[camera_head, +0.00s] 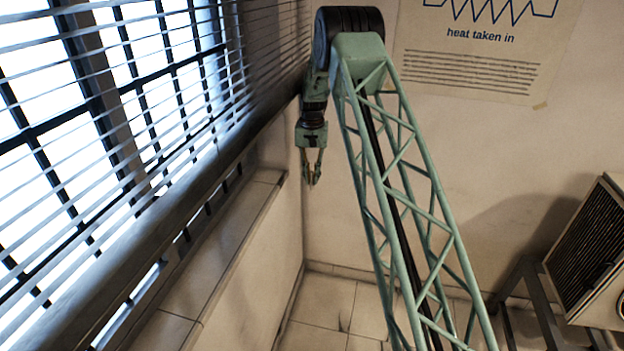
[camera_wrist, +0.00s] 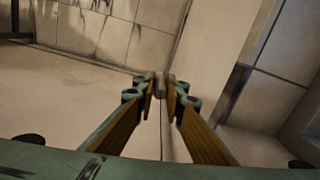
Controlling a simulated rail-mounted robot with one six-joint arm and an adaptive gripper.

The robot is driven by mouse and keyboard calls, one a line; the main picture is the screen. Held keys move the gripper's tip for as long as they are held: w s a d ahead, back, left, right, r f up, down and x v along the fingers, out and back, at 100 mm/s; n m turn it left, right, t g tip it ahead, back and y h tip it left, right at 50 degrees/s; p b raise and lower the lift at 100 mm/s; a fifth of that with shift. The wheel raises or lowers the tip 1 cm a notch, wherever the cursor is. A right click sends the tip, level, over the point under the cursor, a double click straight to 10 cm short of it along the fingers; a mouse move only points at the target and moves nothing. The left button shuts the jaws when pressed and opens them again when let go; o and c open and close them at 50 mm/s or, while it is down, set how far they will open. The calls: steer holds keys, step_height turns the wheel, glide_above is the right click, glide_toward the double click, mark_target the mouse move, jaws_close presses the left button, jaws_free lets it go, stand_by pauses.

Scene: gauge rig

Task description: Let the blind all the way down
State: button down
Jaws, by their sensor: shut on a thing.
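The blind (camera_head: 150,233) covers the window on the left in the head view. Its slats are tilted open and bright light comes through. Its bottom rail hangs above the sill (camera_head: 220,262), with a gap below it. My gripper (camera_head: 311,181) points down beside the far end of the blind, near the corner. In the wrist view my gripper (camera_wrist: 160,92) is shut on a small grey-brown piece (camera_wrist: 160,80), which looks like the end of the blind's cord. A thin line runs from it between the fingers. The cord is too thin to make out in the head view.
A poster reading "heat taken in" (camera_head: 478,75) hangs on the back wall. A grilled box unit (camera_head: 590,250) on a dark stand is at the right. The tiled floor (camera_head: 325,305) below my gripper looks clear.

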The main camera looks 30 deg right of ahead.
steer(key=shift+w+d+r, duration=0.2)
steer(key=shift+w+r, duration=0.1)
steer(key=shift+r, duration=0.45)
steer(key=c, duration=2.7)
jaws_free()
steer(key=shift+s+a, duration=0.1)
steer(key=shift+s, duration=0.05)
steer(key=shift+a, duration=0.1)
steer(key=shift+f, duration=0.3)
steer(key=shift+s+a+r, duration=0.1)
steer(key=shift+r, duration=3.95)
